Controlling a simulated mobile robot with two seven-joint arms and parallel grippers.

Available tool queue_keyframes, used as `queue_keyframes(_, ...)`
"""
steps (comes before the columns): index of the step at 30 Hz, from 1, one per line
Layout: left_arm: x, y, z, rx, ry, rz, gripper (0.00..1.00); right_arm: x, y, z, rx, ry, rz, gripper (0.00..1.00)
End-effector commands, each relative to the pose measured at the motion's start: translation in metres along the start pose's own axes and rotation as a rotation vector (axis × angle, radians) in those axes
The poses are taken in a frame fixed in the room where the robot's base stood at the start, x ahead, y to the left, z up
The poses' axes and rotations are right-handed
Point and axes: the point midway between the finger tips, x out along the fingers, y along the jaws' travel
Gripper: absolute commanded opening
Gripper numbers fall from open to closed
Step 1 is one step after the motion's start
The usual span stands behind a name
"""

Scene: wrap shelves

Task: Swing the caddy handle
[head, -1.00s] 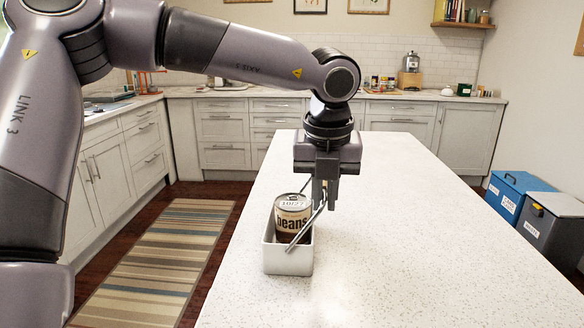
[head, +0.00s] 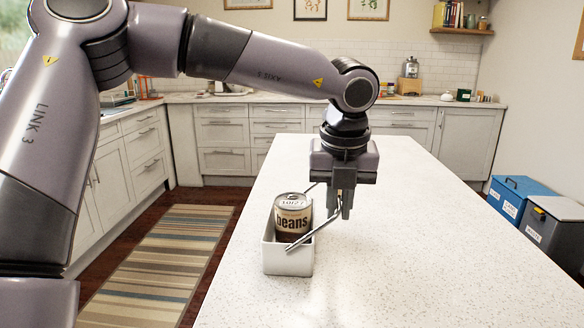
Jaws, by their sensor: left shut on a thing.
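The white caddy (head: 288,262) stands on the island counter, with a can of beans (head: 293,219) upright inside it. Its thin metal handle (head: 312,234) is tilted over to the right of the can, rising from the caddy's near end. My left gripper (head: 341,212) points down to the right of the can and is shut on the handle's raised part. The fingers partly hide the handle's grip. My right gripper is not in view.
The pale speckled counter (head: 400,240) is clear to the right of the caddy. A striped rug (head: 165,262) lies on the floor at left. Blue (head: 516,196) and grey (head: 553,228) bins stand beyond the counter's right edge.

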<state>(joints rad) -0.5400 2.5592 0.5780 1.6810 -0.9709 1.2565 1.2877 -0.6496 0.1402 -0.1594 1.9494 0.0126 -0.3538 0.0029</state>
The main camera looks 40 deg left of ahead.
Motion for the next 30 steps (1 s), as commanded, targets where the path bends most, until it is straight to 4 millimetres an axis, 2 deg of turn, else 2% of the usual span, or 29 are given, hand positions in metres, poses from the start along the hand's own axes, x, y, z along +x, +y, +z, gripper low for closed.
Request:
queue_keyframes(28,0.010,-0.010,-0.002,0.001,-0.001,-0.002,0.07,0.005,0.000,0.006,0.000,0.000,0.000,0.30)
queue_keyframes(30,0.010,-0.010,-0.002,0.000,-0.001,-0.002,0.29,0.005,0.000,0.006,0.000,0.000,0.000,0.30)
